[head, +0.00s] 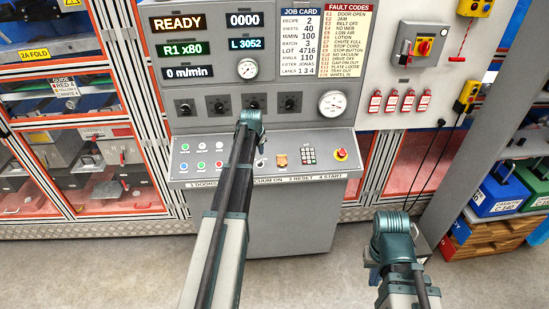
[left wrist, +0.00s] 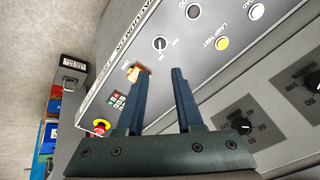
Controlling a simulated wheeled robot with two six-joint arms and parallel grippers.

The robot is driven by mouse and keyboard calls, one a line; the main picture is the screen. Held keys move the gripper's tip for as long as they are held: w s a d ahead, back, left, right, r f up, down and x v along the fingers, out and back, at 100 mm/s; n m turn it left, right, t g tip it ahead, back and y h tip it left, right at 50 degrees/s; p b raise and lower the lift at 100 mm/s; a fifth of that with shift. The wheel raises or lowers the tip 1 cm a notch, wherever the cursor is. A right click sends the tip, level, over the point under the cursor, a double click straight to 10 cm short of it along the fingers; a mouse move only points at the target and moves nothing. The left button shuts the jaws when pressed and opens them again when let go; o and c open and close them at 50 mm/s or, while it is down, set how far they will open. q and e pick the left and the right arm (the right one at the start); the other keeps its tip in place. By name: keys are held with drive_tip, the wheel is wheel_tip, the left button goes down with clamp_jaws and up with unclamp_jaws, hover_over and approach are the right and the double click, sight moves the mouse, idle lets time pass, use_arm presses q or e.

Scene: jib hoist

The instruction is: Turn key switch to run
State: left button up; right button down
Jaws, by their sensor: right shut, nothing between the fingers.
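A small round switch with a dark slot and a pale ring (left wrist: 160,43), which looks like the key switch, sits on the sloped console panel in the left wrist view. Small lettering beside it is too blurred to read. My left gripper (left wrist: 164,68) is open and empty, its two dark blue fingers pointing toward the panel just short of the switch in the picture; contact cannot be told. My right gripper (head: 374,275) is shut and empty, low at the right over the floor.
An orange-brown piece (left wrist: 137,72), a keypad (left wrist: 117,100) and a red emergency stop (left wrist: 99,127) lie along the panel beside the switch. A yellow lamp-test button (left wrist: 222,43) is on the other side. Dark knobs (head: 291,102) and a gauge (head: 332,103) stand above the panel.

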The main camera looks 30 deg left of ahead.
sight(260, 163)
use_arm(q)
drive_tip(key=b+x, duration=1.2)
drive_tip(key=x, duration=0.2)
drive_tip(key=shift+c, duration=0.3)
clamp_jaws()
idle(1.1)
